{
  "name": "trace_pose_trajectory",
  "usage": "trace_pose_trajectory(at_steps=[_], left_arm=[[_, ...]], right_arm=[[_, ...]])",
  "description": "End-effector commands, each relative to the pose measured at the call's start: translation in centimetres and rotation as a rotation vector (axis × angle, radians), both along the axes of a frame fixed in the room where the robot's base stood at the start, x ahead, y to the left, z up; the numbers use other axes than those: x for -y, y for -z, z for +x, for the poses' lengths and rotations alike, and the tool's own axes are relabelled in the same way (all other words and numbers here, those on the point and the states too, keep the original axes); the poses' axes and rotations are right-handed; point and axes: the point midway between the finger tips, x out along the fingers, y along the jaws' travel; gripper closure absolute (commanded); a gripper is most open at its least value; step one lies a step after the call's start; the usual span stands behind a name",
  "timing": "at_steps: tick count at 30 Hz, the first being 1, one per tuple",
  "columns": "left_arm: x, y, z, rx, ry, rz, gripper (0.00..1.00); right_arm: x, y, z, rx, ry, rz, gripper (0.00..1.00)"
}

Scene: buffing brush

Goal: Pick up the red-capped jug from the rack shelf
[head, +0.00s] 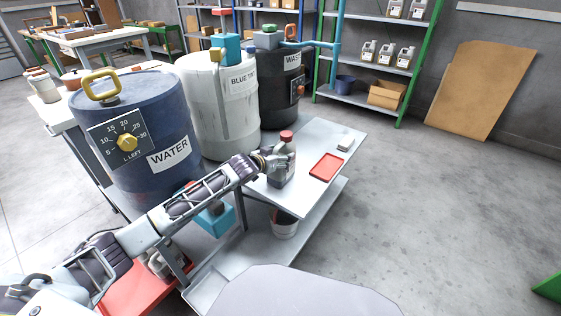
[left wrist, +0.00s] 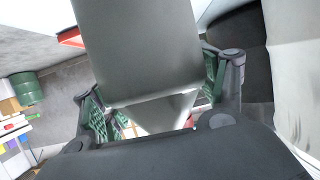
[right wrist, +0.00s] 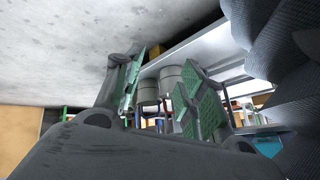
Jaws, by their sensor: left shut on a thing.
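The red-capped jug (head: 282,169) is grey and stands upright at the pale cart's upper shelf (head: 318,143). I cannot tell whether its base touches the shelf. My left gripper (head: 270,160) reaches it from the left and is shut on it, below the red cap. In the left wrist view the jug's grey body (left wrist: 140,50) fills the space between the green-padded fingers, and the cap is out of sight. My right gripper (right wrist: 158,80) shows only in the right wrist view, with its fingers apart and nothing between them.
A red tray (head: 326,167) and a small grey block (head: 345,143) lie right of the jug. The blue WATER drum (head: 165,112), white drum (head: 217,105) and dark drum (head: 283,88) stand behind and left. A bucket (head: 284,224) sits lower. Open floor lies right.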

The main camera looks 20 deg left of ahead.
Motion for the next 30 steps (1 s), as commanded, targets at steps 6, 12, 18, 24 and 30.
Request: trace_pose_trajectory(at_steps=[6,12,18,24,30], left_arm=[[0.0,-0.4,0.0,-0.001,0.000,0.000,0.65],[0.0,-1.9,0.0,0.001,0.000,-0.001,0.65],[0.0,-4.2,0.0,0.002,-0.001,0.000,0.66],[0.0,-6.8,0.0,0.002,0.000,-0.001,0.66],[0.0,-8.9,0.1,0.002,-0.001,0.000,0.66]], right_arm=[[0.0,-0.2,0.0,-0.001,0.000,-0.002,0.60],[0.2,-0.8,-0.1,-0.008,0.002,-0.011,0.60],[0.2,-2.5,-0.2,-0.030,-0.003,-0.025,0.60],[0.7,-4.8,-0.2,-0.060,-0.025,-0.063,0.60],[1.1,-6.5,-0.3,-0.088,-0.040,-0.095,0.60]])
